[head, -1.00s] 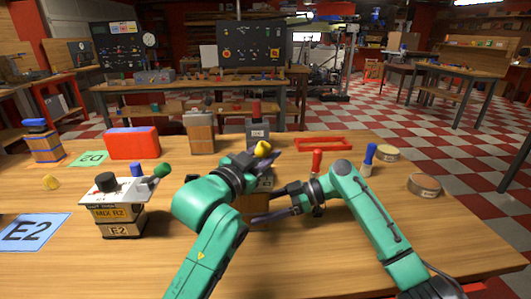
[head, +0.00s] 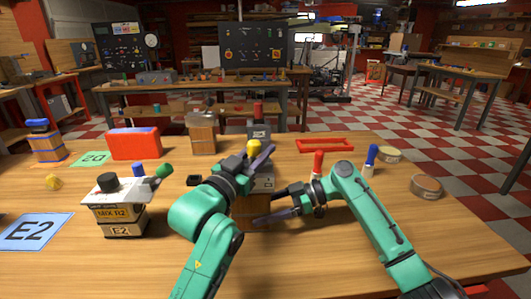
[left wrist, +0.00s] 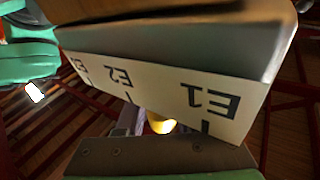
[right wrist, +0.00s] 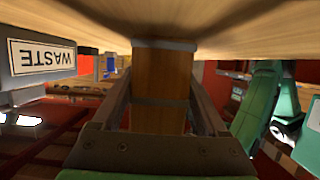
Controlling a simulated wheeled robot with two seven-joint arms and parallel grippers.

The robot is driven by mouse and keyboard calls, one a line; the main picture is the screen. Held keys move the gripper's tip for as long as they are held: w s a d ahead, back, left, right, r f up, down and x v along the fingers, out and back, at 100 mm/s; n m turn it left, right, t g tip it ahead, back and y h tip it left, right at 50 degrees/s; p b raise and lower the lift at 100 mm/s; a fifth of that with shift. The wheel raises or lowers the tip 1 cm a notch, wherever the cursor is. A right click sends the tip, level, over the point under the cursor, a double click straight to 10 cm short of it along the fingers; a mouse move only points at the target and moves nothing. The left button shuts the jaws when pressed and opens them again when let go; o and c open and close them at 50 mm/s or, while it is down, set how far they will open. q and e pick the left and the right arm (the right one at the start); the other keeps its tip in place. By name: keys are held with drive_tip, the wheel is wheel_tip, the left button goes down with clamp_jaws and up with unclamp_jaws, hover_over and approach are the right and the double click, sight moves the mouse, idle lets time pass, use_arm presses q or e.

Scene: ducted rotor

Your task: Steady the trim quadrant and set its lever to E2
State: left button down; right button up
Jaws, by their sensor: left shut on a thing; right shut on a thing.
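The trim quadrant stands on the table in the middle of the head view, with a wooden base (head: 243,212) and a pale upper body (head: 265,181). Its scale plate (left wrist: 165,92) shows E1 and E2 upside down in the left wrist view, with another mark partly cut off. The lever's yellow knob (head: 254,147) also shows in the left wrist view (left wrist: 160,124), apparently between the E1 and E2 ticks. My left gripper (head: 260,159) is shut on the lever, its fingertips mostly hidden. My right gripper (head: 278,206) is shut around the wooden base (right wrist: 158,90).
A red-topped piece (head: 318,163), a blue-topped piece (head: 370,156) and a round tin (head: 427,187) stand right. The front table is mostly clear.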

use_arm(q)
drive_tip(key=c, duration=0.8)
unclamp_jaws()
